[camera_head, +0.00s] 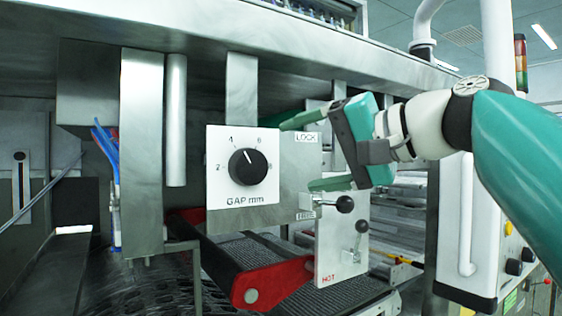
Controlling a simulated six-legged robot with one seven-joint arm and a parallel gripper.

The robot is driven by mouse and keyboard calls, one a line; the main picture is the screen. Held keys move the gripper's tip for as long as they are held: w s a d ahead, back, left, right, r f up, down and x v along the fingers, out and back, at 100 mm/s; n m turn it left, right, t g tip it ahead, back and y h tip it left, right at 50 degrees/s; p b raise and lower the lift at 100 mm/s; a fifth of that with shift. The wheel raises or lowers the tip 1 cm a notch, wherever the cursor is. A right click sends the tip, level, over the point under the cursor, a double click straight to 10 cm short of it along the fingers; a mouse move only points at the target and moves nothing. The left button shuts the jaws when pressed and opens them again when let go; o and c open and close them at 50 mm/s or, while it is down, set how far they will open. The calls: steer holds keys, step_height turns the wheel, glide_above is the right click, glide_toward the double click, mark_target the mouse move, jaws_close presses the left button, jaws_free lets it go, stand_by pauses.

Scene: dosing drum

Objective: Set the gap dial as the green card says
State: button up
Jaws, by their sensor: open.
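The gap dial (247,167) is a round black knob on a white square plate marked "GAP mm", with numbers around it. Its white pointer line points up and slightly left, appearing to lie between 4 and 6. My gripper (298,156) is open and empty to the right of the dial, apart from it. One green finger is above and the other below, both reaching left in front of a grey plate. I cannot make out a readable green card; a small green patch (510,301) shows at the lower right, too small to read.
A "LOCK" label (306,137) is between my fingers. Below them, a pale plate (330,250) marked "HOT" carries levers with black ball ends (344,204). Red brackets (270,283) flank a dark belt. A grey post (141,150) stands left of the dial; a metal beam runs above.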

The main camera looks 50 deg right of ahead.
steer(key=s, duration=0.3)
steer(key=shift+d+r, duration=0.1)
steer(key=shift+r, duration=0.15)
steer(key=w+a+f+n+g, duration=0.2)
steer(key=w+a+f+g, duration=0.3)
steer(key=f, duration=0.6)
steer(key=w+a+f+n+y, duration=0.1)
steer(key=w+a+f+n, duration=0.25)
steer(key=a+f, duration=0.5)
steer(key=w+a+f+n+g, duration=0.25)
steer(key=w+a+f, duration=0.25)
steer(key=f, duration=0.7)
steer(key=s+a+f+n+g+h, duration=0.1)
steer(key=s+a+f+n, duration=0.1)
steer(key=f, duration=0.6)
steer(key=s+a+f+n+g, duration=0.1)
steer(key=s+a+f, duration=0.1)
steer(key=f, duration=0.6)
steer(key=shift+a+n+g+h, duration=0.35)
steer(key=shift+a+n+h, duration=0.05)
steer(key=shift+a, duration=0.3)
